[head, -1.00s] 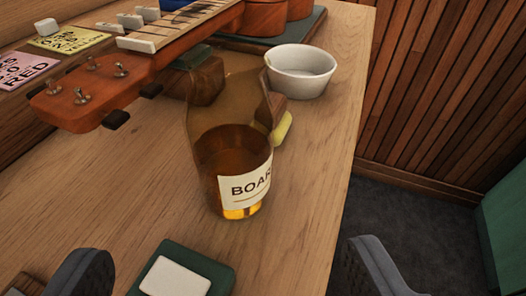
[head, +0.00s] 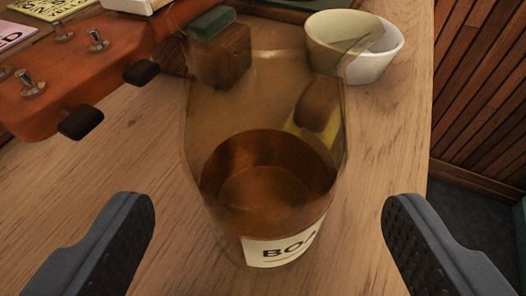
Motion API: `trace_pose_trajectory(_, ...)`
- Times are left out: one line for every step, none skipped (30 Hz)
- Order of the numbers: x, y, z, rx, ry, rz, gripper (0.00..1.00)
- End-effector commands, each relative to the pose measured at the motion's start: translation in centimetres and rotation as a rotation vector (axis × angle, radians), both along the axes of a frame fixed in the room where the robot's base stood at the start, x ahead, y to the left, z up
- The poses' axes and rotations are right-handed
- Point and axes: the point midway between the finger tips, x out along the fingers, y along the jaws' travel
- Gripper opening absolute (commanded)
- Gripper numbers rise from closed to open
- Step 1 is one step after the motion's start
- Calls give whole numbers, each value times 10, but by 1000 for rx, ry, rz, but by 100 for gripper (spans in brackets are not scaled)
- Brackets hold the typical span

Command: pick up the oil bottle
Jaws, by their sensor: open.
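The oil bottle (head: 265,175) stands upright on the wooden bench, in the middle of the head view. It is clear, part filled with amber oil, and has a pale label (head: 283,246) reading "BOA…", cut off by the curve. My gripper (head: 270,215) is open and empty. One finger is at the lower left and the other at the lower right, with the bottle ahead and between them. Neither finger appears to touch it. The bottle's top is hard to make out against the things behind it.
A ukulele headstock (head: 90,62) with tuning pegs juts in close at the left. Behind the bottle are a wooden block with a green top (head: 218,45) and a white bowl (head: 377,60). The wooden bench (head: 390,150) is clear at right up to its edge.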

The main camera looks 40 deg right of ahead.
Motion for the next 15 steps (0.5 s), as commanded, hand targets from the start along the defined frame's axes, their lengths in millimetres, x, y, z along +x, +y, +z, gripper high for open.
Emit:
trace_pose_trajectory(3,-3,-1,0,0,-1,77)
trace_pose_trajectory(5,-5,-1,0,1,-1,77)
trace_pose_trajectory(8,-7,-2,0,1,-1,77)
trace_pose_trajectory(10,-9,-3,-1,1,-2,77)
trace_pose_trajectory(13,-12,-3,-1,0,-1,77)
trace_pose_trajectory(18,-14,-4,-1,-2,0,77)
trace_pose_trajectory(22,-17,-5,-1,-3,0,77)
trace_pose_trajectory(24,-19,-6,-1,-3,-1,77)
trace_pose_trajectory(26,-22,-9,0,-2,-2,77)
trace_pose_trajectory(28,-24,-11,0,-1,-1,77)
trace_pose_trajectory(30,-25,-12,0,-1,-1,77)
trace_pose_trajectory(32,-27,-13,0,0,-1,77)
trace_pose_trajectory(33,-27,-13,-1,-1,0,77)
trace_pose_trajectory(34,-28,-13,-1,-1,0,77)
trace_pose_trajectory(35,-28,-13,-1,-1,0,77)
